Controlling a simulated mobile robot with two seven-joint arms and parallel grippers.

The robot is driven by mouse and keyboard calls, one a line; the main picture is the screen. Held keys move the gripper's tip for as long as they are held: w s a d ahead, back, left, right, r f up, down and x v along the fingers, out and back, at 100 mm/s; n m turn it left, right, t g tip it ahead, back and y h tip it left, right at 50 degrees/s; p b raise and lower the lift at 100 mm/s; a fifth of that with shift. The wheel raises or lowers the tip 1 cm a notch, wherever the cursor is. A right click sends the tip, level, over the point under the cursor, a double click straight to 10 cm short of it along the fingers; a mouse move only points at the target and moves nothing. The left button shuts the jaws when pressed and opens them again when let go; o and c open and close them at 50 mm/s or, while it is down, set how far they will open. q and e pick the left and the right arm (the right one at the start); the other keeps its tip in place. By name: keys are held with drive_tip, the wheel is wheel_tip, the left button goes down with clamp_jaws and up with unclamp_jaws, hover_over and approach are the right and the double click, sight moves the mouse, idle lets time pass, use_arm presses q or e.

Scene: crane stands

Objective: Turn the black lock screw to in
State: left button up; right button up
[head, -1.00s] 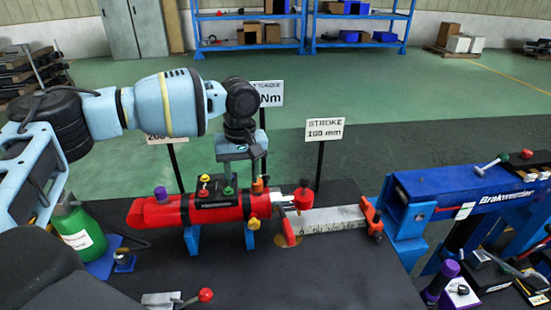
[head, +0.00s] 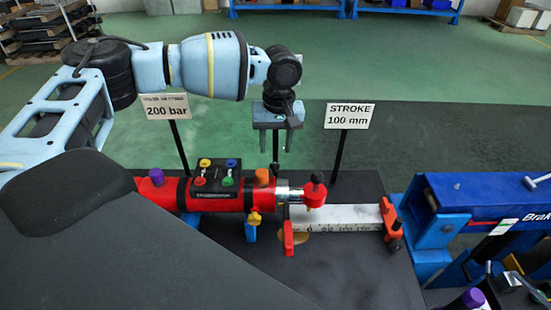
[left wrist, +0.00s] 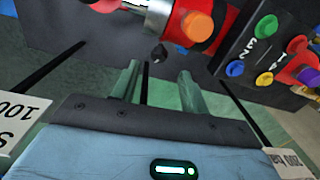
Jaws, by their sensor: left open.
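The black lock screw (head: 317,179) stands upright on the red clamp piece (head: 315,196) at the rod end of the red cylinder (head: 225,193). My left gripper (head: 281,148) is open and empty, pointing down above and slightly left of the screw in the head view, apart from it. In the left wrist view my open left gripper (left wrist: 157,75) shows two fingers. A small dark round knob (left wrist: 158,53), probably the lock screw, shows beyond and between the fingertips. My right gripper is not in view.
A white ruler (head: 345,217) with a red end stop (head: 391,220) lies right of the clamp. Signs "200 bar" (head: 165,106) and "STROKE 100 mm" (head: 350,116) stand behind.

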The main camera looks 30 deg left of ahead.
sight(274, 163)
use_arm(q)
drive_tip(key=shift+a+f, duration=0.15)
drive_tip(key=shift+f, duration=2.85)
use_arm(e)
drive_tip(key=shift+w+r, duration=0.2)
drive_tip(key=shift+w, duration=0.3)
use_arm(q)
clamp_jaws()
